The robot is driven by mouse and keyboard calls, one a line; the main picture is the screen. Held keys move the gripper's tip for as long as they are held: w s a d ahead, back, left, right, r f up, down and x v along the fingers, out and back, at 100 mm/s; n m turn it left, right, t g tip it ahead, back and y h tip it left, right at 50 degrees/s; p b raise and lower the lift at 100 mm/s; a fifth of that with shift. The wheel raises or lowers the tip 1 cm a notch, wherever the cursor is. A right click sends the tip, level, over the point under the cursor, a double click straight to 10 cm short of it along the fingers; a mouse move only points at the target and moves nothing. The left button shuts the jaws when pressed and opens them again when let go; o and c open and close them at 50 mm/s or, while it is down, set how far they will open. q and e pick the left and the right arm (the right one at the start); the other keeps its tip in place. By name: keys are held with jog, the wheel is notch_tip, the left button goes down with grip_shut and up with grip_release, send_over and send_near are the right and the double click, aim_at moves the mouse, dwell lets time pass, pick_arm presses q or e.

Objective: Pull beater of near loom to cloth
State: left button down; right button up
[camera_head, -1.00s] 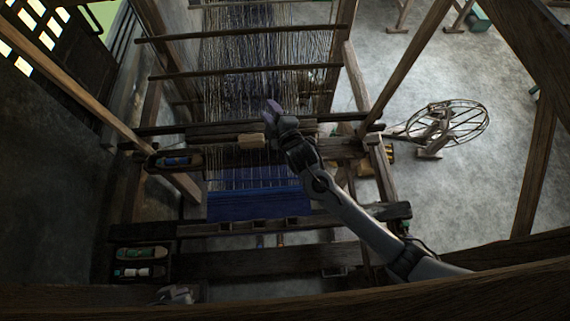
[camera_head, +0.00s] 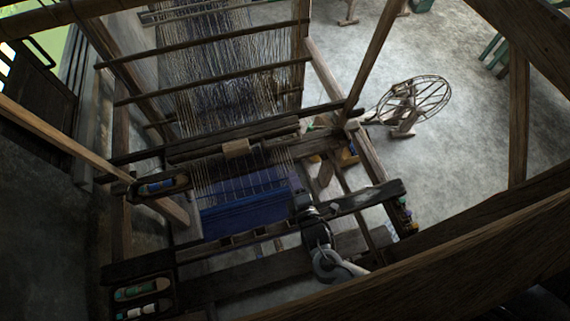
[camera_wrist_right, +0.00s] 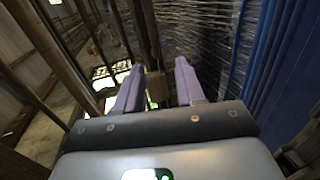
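The near loom's beater (camera_head: 200,153) is a dark wooden bar across the warp, with a lighter wooden block (camera_head: 236,148) at its middle. The blue cloth (camera_head: 240,211) lies nearer to me, and a band of bare warp separates it from the beater. My right gripper (camera_head: 298,190) is over the cloth's right edge, apart from the block. In the right wrist view its two purple fingers (camera_wrist_right: 156,88) are spread with nothing held. The wooden block (camera_wrist_right: 157,90) shows beyond the gap between them, and blue cloth (camera_wrist_right: 288,75) fills the right side. My left gripper is not in view.
The loom's front beam (camera_head: 365,200) crosses under my right arm. A shuttle box (camera_head: 158,186) sits at the beater's left end, and a tray of shuttles (camera_head: 140,291) at front left. A spinning wheel (camera_head: 415,98) stands on open floor to the right.

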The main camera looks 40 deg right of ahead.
jog(key=b+x, duration=0.6)
jog(key=x, duration=0.3)
jog(key=shift+r, duration=0.1)
grip_shut()
dwell(1.0)
grip_release()
dwell(0.4)
